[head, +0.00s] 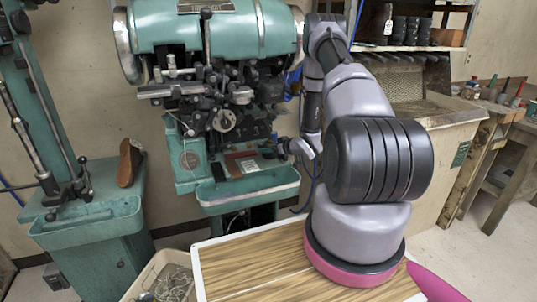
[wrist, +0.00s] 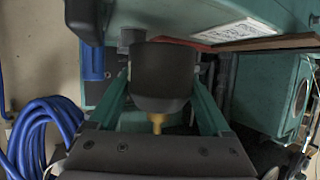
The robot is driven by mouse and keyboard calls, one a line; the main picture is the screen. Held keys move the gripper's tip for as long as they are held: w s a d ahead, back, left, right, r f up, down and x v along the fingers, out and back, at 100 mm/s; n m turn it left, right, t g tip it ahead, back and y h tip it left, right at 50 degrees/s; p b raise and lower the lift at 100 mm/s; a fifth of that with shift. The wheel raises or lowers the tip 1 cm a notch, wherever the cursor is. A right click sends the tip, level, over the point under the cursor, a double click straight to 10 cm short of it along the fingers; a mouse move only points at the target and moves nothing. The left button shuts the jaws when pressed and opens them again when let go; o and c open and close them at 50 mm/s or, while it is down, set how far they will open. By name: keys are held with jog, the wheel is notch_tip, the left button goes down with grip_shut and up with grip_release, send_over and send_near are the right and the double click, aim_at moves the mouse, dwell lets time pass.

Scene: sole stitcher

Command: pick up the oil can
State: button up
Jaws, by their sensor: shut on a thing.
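The oil can (wrist: 164,75) shows in the middle of the wrist view as a dark, rounded body with a short brass-coloured tip (wrist: 157,122) at its lower end in the picture. My gripper (wrist: 160,82) has one greenish finger on each side of the can and is shut on it. The brass tip points toward the gripper's dark palm. In the head view my arm reaches toward the green stitching machine (head: 222,30). The can cannot be made out there, and the fingers are not clear.
Green machine parts lie close above the can in the wrist view. A coiled blue hose (wrist: 40,130) hangs at left, and a green housing (wrist: 270,92) stands at right. In the head view, a wooden tabletop (head: 250,265) and a wire-filled tray (head: 150,275) are in front.

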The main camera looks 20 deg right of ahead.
aim_at(270, 140)
notch_tip(270, 140, up, 4)
jog(key=shift+f, duration=0.15)
jog(key=s+d, duration=1.2)
jog(key=s, duration=0.3)
jog(key=shift+s+d, duration=0.15)
jog(key=shift+d, duration=0.1)
jog(key=shift+a, duration=0.1)
